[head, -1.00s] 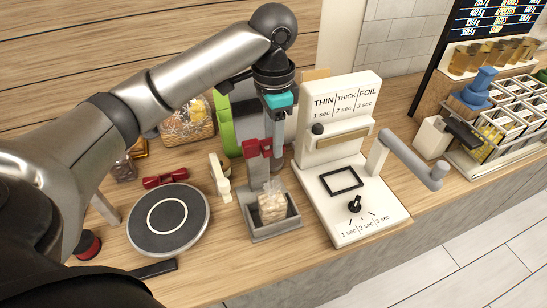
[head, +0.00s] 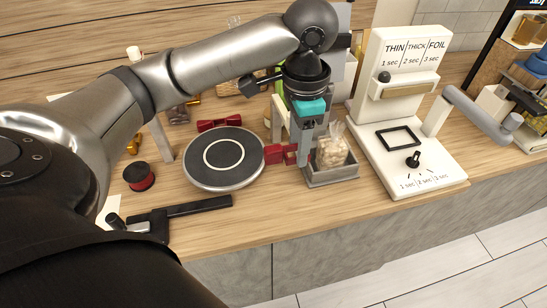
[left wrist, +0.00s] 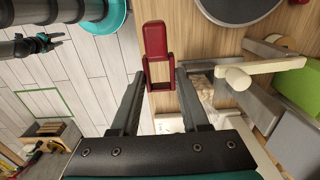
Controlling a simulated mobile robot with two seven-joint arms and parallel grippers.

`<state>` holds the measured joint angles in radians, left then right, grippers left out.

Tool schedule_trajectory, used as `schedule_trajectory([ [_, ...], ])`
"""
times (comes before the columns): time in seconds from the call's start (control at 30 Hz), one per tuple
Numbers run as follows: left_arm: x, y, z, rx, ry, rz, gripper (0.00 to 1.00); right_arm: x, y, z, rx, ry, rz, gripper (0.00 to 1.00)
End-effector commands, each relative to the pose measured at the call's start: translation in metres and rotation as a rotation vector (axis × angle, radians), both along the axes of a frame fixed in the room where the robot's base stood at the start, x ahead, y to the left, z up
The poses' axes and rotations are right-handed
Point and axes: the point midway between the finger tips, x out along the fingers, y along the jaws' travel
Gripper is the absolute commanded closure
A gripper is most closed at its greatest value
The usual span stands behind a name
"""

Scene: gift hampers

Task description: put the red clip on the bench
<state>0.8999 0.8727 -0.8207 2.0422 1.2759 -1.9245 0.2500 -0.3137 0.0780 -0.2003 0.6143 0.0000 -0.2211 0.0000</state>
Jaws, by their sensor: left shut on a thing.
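My left gripper (head: 301,152) points down near the front of the bench and is shut on the red clip (head: 279,153). The clip sticks out to the left, between the round turntable and the grey tray. In the left wrist view the red clip (left wrist: 155,42) sits between the tips of the left gripper (left wrist: 160,82), with its open frame end toward them. The gap between clip and bench cannot be judged. The wooden bench (head: 240,222) has bare wood in front of the turntable. What seems to be my right gripper (left wrist: 48,42) is small and dark in the left wrist view.
The turntable (head: 195,172) is left of the clip. A grey tray (head: 332,177) with a bagged item (head: 331,150) and the white sealer (head: 405,165) stand to the right. A red bow (head: 219,122) lies behind the turntable. A black bar (head: 185,211) and a red-black spool (head: 138,176) lie left.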

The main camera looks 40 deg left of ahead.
Motion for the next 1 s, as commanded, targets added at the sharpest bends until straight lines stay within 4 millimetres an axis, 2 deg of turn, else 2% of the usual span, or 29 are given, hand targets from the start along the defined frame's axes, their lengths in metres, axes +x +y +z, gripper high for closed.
schedule_trajectory([
  [0.27,-0.002,0.001,-0.067,0.002,0.007,0.001,1.00,0.020,0.001,-0.014,0.002,-0.030,0.000,0.50],
  [0.5,-0.001,0.000,-0.128,0.001,0.004,0.000,1.00,0.020,0.001,-0.026,0.002,-0.030,0.000,0.50],
  [0.6,-0.001,0.000,-0.144,0.001,0.003,0.000,1.00,0.017,0.001,-0.029,0.002,-0.027,0.000,0.50],
  [0.87,-0.001,0.000,-0.163,0.002,0.002,-0.001,1.00,0.013,0.000,-0.032,0.000,-0.020,0.000,0.50],
  [1.0,-0.001,0.000,-0.185,0.003,0.003,0.000,1.00,0.012,-0.001,-0.037,0.000,-0.019,0.000,0.50],
])
